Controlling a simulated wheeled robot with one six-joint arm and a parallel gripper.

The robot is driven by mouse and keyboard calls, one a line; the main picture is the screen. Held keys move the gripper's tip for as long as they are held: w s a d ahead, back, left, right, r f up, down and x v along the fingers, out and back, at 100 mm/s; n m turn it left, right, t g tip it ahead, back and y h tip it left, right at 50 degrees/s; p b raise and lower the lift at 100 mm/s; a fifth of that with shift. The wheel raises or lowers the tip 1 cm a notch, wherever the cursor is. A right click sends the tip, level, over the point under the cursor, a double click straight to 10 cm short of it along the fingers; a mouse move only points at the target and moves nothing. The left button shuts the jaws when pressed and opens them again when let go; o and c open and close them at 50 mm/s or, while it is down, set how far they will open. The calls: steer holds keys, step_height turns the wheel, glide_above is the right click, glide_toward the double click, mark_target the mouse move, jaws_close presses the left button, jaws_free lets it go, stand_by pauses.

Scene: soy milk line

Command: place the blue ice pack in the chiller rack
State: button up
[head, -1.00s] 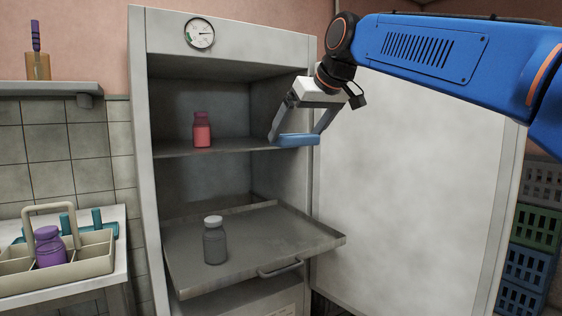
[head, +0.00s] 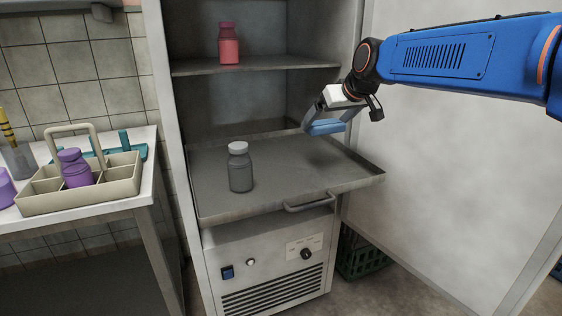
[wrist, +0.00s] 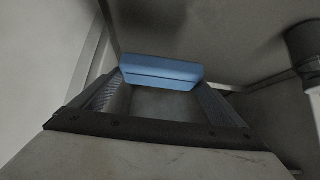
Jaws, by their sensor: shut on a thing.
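My gripper (head: 322,112) is shut on the blue ice pack (head: 326,127). The pack is held flat between the fingertips, and it also shows in the wrist view (wrist: 160,72). In the head view it is over the right side of the pulled-out grey rack (head: 280,194), seemingly a little above its surface. A grey bottle with a pale cap (head: 240,168) stands upright on the rack, left of the pack and apart from it.
A red bottle (head: 229,44) stands on the upper shelf (head: 270,66). The open white door (head: 440,170) is at the right. A beige caddy (head: 100,190) with a purple bottle stands on the left table. The rack's middle and right are bare.

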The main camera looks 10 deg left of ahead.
step_height(320, 180, down, 10)
steer(key=shift+w+f, duration=0.15)
steer(key=shift+f, duration=0.1)
stand_by(0.4)
steer(key=shift+f, duration=0.1)
steer(key=o, duration=0.9)
steer(key=shift+d+r, duration=0.1)
steer(key=shift+r, duration=0.15)
steer(key=v, duration=1.2)
steer(key=s+d+f+m+g+h, duration=0.15)
steer(key=s+d+f, duration=0.25)
steer(key=s+d, duration=0.45)
steer(key=s+d+f+m+t+h, duration=0.1)
steer(key=s+d+f+m, duration=0.1)
steer(key=s+d+f, duration=0.5)
steer(key=s+d+f+m+g+h, duration=0.1)
steer(key=s+d+f, duration=0.4)
steer(key=s, duration=0.4)
steer(key=s+d+f+m+g+h, duration=0.1)
steer(key=s+d+f+m, duration=0.1)
steer(key=s+d+f, duration=0.2)
steer(key=s+d, duration=0.2)
steer(key=s, duration=0.2)
steer(key=shift+s+d+f, duration=0.25)
steer(key=shift+s+f, duration=0.1)
steer(key=shift+f, duration=0.05)
